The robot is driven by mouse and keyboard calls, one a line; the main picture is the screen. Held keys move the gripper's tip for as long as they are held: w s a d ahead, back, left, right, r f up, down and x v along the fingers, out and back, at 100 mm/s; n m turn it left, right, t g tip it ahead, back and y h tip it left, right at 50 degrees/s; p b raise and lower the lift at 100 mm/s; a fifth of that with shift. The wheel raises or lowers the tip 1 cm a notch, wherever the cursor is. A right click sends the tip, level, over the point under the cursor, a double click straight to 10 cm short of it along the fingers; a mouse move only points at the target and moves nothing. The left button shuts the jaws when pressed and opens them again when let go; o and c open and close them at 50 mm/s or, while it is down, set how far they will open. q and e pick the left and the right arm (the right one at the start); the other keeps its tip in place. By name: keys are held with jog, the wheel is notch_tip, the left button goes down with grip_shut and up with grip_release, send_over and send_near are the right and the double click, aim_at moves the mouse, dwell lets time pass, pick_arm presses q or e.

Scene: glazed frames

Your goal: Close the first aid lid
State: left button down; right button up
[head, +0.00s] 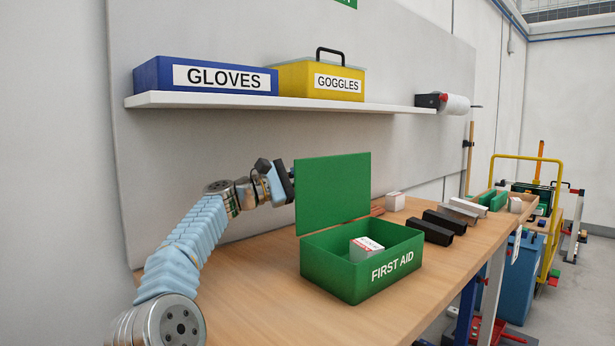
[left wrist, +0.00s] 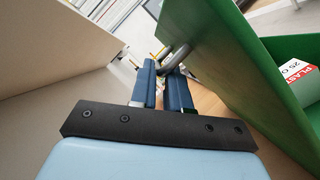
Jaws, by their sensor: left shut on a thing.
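The green first aid box (head: 385,272) stands on the wooden bench. Its green lid (head: 333,190) is open and stands upright at the back of the box; it also shows in the left wrist view (left wrist: 215,60). A white packet with a red label (head: 366,248) lies inside the box. My left gripper (head: 288,178) is behind the lid, at its left side. In the left wrist view its blue fingers (left wrist: 164,76) are shut on a grey curved lid handle (left wrist: 178,58). The fingertips are partly hidden by the lid in the head view. My right gripper is not in view.
A shelf (head: 270,103) above holds a blue gloves box (head: 205,76) and a yellow goggles box (head: 318,79). The bench in front of the box's left side is clear.

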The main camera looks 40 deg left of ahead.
aim_at(339, 179)
pick_arm(q)
jog(key=shift+s+d+r+m+g, duration=0.1)
jog(key=shift+d+r+m+g, duration=0.1)
jog(key=shift+d+m, duration=0.2)
jog(key=shift+s+d+r+m+g, duration=0.1)
jog(key=shift+d+r+m, duration=0.05)
jog(key=shift+d+m, duration=0.25)
jog(key=s+d+f+m+g+y+b, duration=0.1)
jog(key=d+f+m+g+y+b, duration=0.1)
jog(key=d+f+m+b, duration=0.2)
jog(key=s+d+f+m+g+y+b, duration=0.1)
jog(key=d+f+m+b, duration=0.3)
jog(key=d+m, duration=0.6)
jog(key=shift+s+d+m+g+y+b, duration=0.15)
jog(key=shift+d+m+g+y+b, duration=0.25)
jog(key=shift+d+g+y+b, duration=0.35)
jog(key=c, duration=1.2)
grip_release()
jog(key=shift+r, duration=0.1)
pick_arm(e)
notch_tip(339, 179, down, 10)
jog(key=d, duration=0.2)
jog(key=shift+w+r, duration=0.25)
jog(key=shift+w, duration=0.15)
pick_arm(q)
jog(key=v, duration=1.4)
